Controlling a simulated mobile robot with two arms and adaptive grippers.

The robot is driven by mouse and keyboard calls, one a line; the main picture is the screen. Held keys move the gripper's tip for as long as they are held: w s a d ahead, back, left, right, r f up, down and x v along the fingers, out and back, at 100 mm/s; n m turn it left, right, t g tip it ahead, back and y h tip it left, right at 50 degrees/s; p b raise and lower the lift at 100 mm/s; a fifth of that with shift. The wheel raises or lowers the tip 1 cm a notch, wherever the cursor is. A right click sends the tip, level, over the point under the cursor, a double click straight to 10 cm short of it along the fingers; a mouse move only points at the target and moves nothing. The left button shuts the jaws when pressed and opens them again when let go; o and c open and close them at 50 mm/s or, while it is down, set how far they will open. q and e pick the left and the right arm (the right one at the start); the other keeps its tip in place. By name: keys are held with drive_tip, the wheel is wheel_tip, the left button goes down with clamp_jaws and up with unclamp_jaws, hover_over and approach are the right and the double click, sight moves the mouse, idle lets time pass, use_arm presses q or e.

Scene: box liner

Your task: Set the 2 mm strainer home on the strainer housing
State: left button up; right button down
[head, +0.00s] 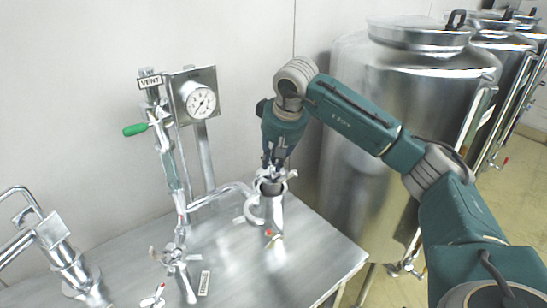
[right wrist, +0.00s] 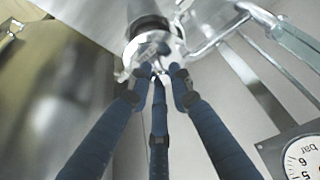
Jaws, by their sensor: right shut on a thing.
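The strainer housing (head: 277,213) is an upright steel tube on the metal table in the head view, with a round rim and clamp parts around its top. My right gripper (head: 273,168) points down right over this top. In the right wrist view its blue fingers (right wrist: 160,78) are closed together on a small metal part at the housing mouth (right wrist: 150,48). I take the held part to be the 2 mm strainer; it is mostly hidden by the fingers and rim. I cannot tell how deep or how straight it sits. My left gripper is not in view.
A vent pipe with a green-handled valve (head: 135,129) and a pressure gauge (head: 201,101) stand left of the housing. Pipe fittings (head: 176,256) stand on the table (head: 318,262). Large steel tanks (head: 345,160) stand close on the right. The table's front right is clear.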

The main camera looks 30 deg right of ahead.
sight(274, 174)
drive_tip(key=shift+f+b, duration=1.25)
drive_tip(key=shift+f, duration=0.85)
drive_tip(key=shift+f, duration=0.3)
drive_tip(key=c, duration=1.5)
unclamp_jaws()
drive_tip(key=shift+s+f, duration=0.1)
drive_tip(key=v, duration=1.2)
